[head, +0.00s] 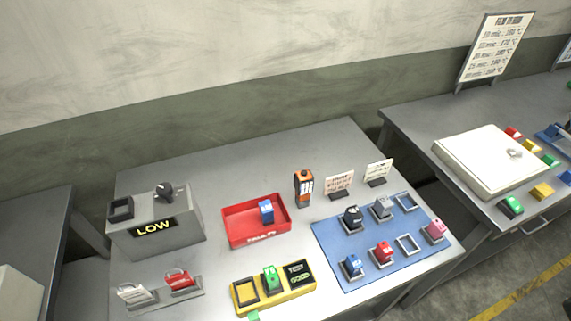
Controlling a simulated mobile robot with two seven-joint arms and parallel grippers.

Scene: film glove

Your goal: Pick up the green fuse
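A green fuse (270,279) stands upright on the yellow tester (245,310) near the front of the middle table, between an empty square frame and a dark panel (298,273) reading "TEST GOOD". Another small green piece (253,316) shows at the bottom edge, partly cut off. A green block (511,207) also lies on the right table. Neither of my grippers is in view.
A blue mat (330,240) holds several coloured fuses in square frames. A red tray (240,226) holds a blue fuse (266,211). A grey box (180,240) reads "LOW". An orange-black device (303,186) stands behind. A white case (480,160) is on the right table.

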